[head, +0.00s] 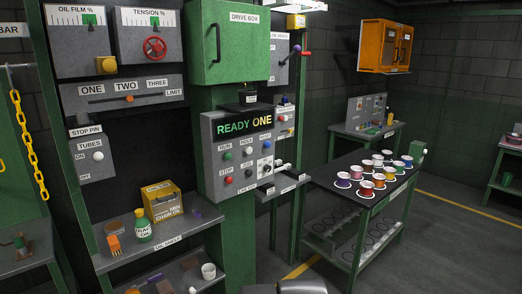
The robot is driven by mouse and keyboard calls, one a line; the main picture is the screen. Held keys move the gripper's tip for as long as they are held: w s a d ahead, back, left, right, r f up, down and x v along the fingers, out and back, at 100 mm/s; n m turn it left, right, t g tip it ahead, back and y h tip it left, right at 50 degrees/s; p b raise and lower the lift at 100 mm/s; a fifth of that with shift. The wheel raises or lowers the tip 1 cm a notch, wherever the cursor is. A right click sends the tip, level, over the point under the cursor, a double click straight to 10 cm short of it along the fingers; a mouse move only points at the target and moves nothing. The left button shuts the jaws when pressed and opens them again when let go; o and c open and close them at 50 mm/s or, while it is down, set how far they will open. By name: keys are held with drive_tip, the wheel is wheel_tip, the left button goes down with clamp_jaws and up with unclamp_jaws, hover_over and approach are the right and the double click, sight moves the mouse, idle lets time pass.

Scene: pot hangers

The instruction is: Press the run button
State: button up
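The grey control panel (210,185) is on the green column in the middle of the head view. Its display (245,122) reads "READY ONE". The green run button (227,156) is at the upper left of the button rows, under a small label that looks like "RUN". Nothing covers the run button. My gripper's fingers are not in view; a grey rounded part, probably of my arm, shows at the bottom edge.
A shelf (175,237) with a green bottle (142,224) and a yellow box (163,201) stands left of the panel. A small ledge (283,187) juts out at the panel's lower right. A table with several colored spools (366,187) stands at right. Floor at lower right is clear.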

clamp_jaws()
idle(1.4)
